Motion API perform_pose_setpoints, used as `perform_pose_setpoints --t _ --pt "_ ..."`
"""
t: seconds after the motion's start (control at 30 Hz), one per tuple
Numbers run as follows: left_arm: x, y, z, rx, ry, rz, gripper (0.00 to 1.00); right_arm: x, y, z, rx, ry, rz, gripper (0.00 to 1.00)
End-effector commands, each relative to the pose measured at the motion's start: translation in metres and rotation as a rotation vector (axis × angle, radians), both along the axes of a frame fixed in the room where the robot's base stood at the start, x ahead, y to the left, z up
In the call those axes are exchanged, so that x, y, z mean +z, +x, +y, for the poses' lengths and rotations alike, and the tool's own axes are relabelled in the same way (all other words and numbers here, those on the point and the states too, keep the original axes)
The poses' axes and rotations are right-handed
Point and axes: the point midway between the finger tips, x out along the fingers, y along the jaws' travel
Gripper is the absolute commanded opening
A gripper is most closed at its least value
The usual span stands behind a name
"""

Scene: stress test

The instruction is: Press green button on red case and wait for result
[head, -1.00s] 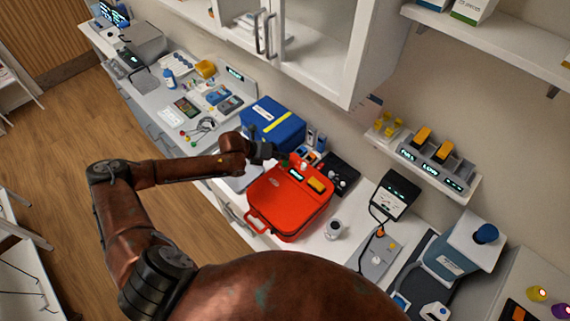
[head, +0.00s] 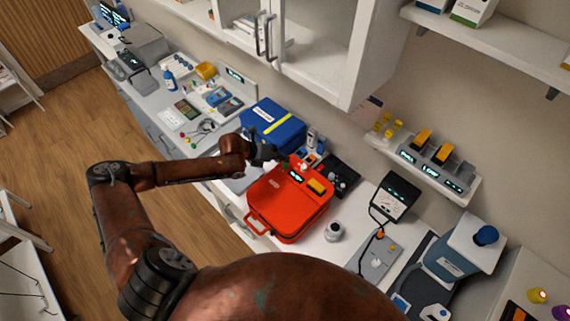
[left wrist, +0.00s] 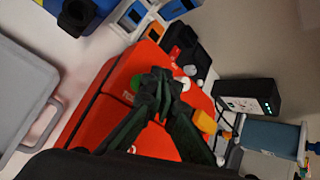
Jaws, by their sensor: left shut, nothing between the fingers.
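The red case (head: 280,208) lies on the white counter, with a small lit display (head: 296,176) and a yellow-orange part (head: 317,186) on its top. It also fills the middle of the left wrist view (left wrist: 95,125). The green button (left wrist: 138,82) shows there just left of my fingertips, partly covered by them. My left gripper (left wrist: 161,80) is shut and empty, its tips over the case top beside the button. I cannot tell whether they touch anything. In the head view my left gripper (head: 279,157) is at the case's far left corner. My right gripper is not in view.
A blue case (head: 273,124) stands behind the red case, close to my left gripper. A black device (head: 340,174) sits behind it on the right, and a small white item (head: 334,231) stands in front right. A black meter (head: 396,196) is farther right. Cabinets hang above.

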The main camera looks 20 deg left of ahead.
Motion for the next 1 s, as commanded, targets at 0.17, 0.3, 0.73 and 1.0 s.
perform_pose_setpoints --t 0.17,0.3,0.73,1.0 --pt "-0.0001 0.0000 0.0001 0.000 0.000 0.000 0.00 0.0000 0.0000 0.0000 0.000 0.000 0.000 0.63" --pt "-0.0008 -0.0001 0.0000 0.000 0.000 0.000 0.00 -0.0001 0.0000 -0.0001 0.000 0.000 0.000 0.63" --pt "-0.0085 -0.0004 0.0000 0.000 0.000 0.000 0.00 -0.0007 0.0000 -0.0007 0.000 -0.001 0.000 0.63" --pt "-0.0091 -0.0004 -0.0001 0.000 0.000 0.000 0.00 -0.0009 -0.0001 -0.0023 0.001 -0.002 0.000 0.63"
